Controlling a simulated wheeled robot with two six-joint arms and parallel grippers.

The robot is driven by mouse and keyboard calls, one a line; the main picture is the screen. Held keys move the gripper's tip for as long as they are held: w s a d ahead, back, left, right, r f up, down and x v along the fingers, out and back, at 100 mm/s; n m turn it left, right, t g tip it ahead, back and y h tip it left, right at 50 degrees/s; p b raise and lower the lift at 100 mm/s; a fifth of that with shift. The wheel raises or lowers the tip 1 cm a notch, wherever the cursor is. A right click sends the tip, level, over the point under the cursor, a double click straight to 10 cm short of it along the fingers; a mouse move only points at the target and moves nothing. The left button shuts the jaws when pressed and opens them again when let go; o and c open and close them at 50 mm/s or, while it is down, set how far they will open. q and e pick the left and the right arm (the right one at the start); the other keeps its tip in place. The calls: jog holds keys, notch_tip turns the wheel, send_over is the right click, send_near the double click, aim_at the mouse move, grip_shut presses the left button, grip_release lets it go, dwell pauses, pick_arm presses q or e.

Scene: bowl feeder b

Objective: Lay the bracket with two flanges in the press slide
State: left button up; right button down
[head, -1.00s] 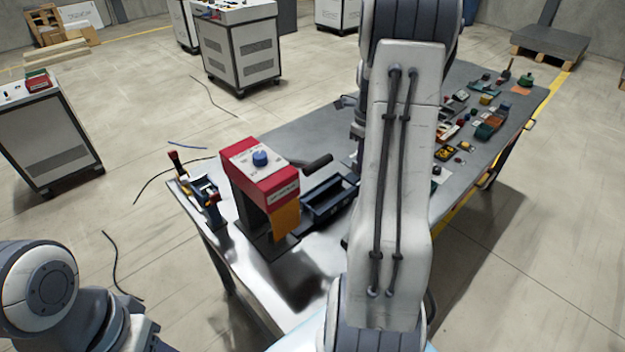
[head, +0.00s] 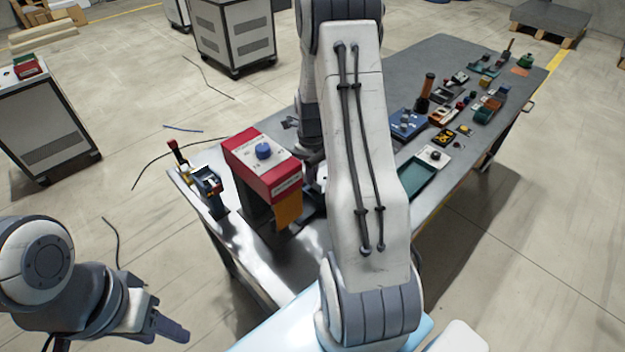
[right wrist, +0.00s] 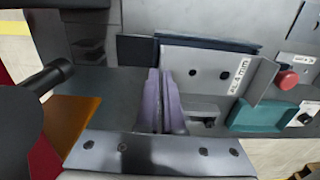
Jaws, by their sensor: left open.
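The red press (head: 265,165) stands on the table. My right arm hides the area beside it in the head view. My left gripper (head: 170,326) is open, off the table's front left.
An orange flap (head: 288,208) hangs on the press, and a black-knobbed lever (right wrist: 55,76) shows beside it. A teal tray (head: 425,177) and several small parts lie on the right of the table (head: 400,75). A small dark fixture (head: 208,185) stands at the left edge.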

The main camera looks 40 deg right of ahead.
notch_tip(320, 180, down, 2)
jog(key=shift+f, duration=0.45)
jog(key=shift+f, duration=0.2)
jog(key=c, duration=1.1)
grip_release()
jog(key=shift+o, duration=0.2)
jog(key=shift+r, duration=0.15)
